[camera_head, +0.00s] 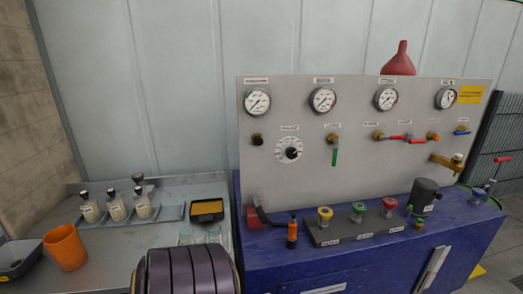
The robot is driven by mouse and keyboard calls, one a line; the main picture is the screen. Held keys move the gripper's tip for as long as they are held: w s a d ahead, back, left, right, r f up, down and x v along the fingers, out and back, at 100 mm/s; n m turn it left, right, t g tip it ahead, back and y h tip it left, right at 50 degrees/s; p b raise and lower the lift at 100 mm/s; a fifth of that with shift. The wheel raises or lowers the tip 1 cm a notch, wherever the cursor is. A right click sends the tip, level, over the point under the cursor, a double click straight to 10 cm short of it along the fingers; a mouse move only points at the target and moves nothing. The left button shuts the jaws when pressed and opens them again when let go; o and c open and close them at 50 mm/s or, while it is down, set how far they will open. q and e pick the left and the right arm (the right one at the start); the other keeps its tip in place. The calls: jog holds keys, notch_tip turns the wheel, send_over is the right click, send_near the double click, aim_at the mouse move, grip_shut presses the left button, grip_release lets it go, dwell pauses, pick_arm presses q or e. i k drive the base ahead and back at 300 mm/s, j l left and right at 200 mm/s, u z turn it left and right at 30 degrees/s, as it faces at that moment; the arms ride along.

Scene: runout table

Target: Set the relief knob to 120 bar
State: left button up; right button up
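A round white dial plate (284,150) with a black knob (292,154) at its centre is on the left part of the upright grey panel (300,190), under the first two gauges. It is the only scaled knob I see, so it looks like the relief knob. Its label and scale numbers are too small to read, so I cannot tell its setting. Four round pressure gauges run along the top of the panel, the leftmost gauge (257,101) above and left of the knob. Their readings are too small to make out.
Bottles (116,207) and an orange cup (66,247) are left.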

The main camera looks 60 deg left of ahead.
aim_at(292, 153)
jog(key=j+u, duration=0.2)
jog(key=u, duration=0.2)
jog(key=k+j+u, duration=0.1)
jog(key=j+u, duration=0.35)
jog(key=u, duration=0.3)
jog(key=j+u, duration=0.2)
jog(key=u, duration=0.15)
jog(key=k, duration=0.65)
